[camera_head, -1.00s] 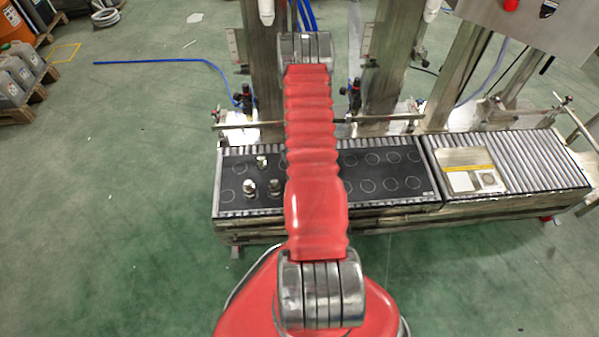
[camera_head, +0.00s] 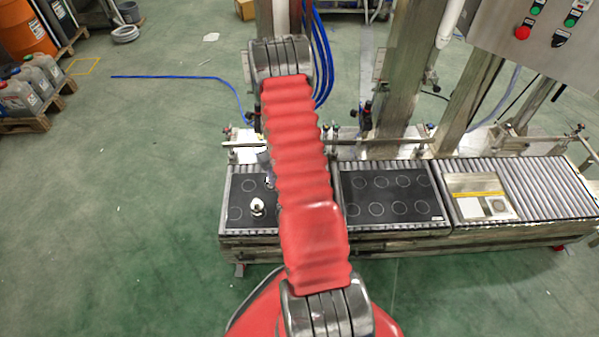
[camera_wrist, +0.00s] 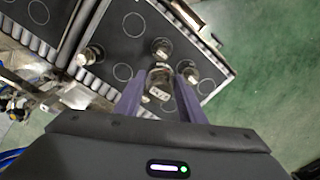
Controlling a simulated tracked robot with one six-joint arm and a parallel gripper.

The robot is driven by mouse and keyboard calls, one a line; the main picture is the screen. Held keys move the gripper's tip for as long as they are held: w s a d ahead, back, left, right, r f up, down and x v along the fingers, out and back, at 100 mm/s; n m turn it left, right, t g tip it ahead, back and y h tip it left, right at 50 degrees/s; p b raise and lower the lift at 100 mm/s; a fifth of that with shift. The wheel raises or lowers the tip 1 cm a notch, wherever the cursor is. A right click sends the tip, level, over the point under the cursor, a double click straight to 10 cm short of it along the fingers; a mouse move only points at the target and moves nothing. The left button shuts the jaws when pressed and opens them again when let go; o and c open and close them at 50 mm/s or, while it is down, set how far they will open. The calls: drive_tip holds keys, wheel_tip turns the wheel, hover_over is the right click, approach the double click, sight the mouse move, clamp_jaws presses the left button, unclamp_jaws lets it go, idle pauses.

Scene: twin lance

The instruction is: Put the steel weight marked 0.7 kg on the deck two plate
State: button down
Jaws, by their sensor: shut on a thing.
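In the wrist view, my gripper (camera_wrist: 162,84) has its two purple fingers shut on a steel weight (camera_wrist: 159,83) with a small pale label I cannot read. I cannot tell whether it is lifted clear of the plate. In the head view, one steel weight (camera_head: 257,207) shows on the left black plate (camera_head: 240,186). No label shows which plate is deck two.
Another black ringed plate (camera_head: 395,193) lies to the right, with no weights visible on it. Farther right is a pale plate with a yellow stripe (camera_head: 480,194) on the rollers (camera_head: 545,185). A rail and steel posts (camera_head: 405,85) stand behind the conveyor.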

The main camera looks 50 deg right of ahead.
drive_tip(key=w+a+r+n, duration=0.1)
drive_tip(key=w+a+r, duration=0.7)
drive_tip(key=a+r, duration=0.15)
drive_tip(key=w+a+r+n, duration=0.1)
drive_tip(key=a+r, duration=0.9)
drive_tip(key=a, duration=0.3)
drive_tip(key=w+a+r+n, duration=0.1)
drive_tip(key=a+r, duration=0.8)
drive_tip(key=a, duration=0.4)
drive_tip(key=shift+w+a+r+n, duration=0.2)
drive_tip(key=shift+w+r+n, duration=0.1)
drive_tip(key=shift+r, duration=0.05)
drive_tip(key=shift+a, duration=0.15)
